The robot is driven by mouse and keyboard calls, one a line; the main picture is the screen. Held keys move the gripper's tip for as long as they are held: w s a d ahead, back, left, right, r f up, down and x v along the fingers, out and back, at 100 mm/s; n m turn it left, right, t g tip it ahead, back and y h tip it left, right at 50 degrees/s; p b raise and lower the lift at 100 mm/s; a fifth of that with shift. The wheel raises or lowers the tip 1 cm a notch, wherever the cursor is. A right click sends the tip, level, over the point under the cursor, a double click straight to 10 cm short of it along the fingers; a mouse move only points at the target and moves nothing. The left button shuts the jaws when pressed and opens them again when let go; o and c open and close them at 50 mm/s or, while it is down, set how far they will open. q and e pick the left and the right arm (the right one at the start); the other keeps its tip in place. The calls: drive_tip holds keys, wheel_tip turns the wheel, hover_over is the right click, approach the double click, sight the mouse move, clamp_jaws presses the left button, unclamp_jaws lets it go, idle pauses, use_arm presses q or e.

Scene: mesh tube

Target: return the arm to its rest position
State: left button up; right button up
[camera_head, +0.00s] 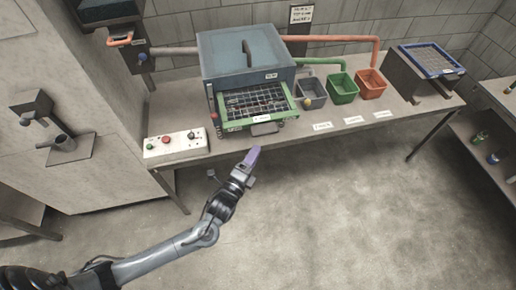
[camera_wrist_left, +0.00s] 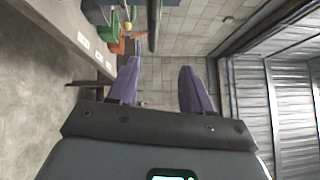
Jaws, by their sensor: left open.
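My left arm (camera_head: 160,258) reaches in from the lower left in the head view. Its left gripper (camera_head: 251,157) has purple fingers and hangs over the floor just in front of the table's front edge, below the green-framed mesh tray. In the left wrist view the two purple fingers of the left gripper (camera_wrist_left: 160,78) stand well apart with nothing between them. The gripper is open and empty. My right arm and gripper are not in view.
The table (camera_head: 340,142) carries a blue-grey machine (camera_head: 245,62), a green-framed mesh tray (camera_head: 262,124), a control box (camera_head: 176,146), grey (camera_head: 312,93), green (camera_head: 343,87) and orange (camera_head: 371,83) bins, and a blue-framed screen (camera_head: 430,60). The floor in front (camera_head: 330,220) is clear.

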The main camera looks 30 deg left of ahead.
use_arm(q)
drive_tip(key=shift+s, duration=0.25)
drive_tip(key=s+d+f+n+g, duration=0.1)
drive_tip(key=s+f+n+g, duration=0.1)
drive_tip(key=s+n+g, duration=0.8)
drive_tip(key=s+d+f+n+g, duration=0.25)
drive_tip(key=s+n+g, duration=0.3)
drive_tip(key=s, duration=0.95)
wheel_tip(320, 180, up, 20)
drive_tip(key=n+p, duration=0.1)
drive_tip(key=p, duration=1.9)
drive_tip(key=shift+a+n+h, duration=0.35)
drive_tip(key=shift+h, duration=0.05)
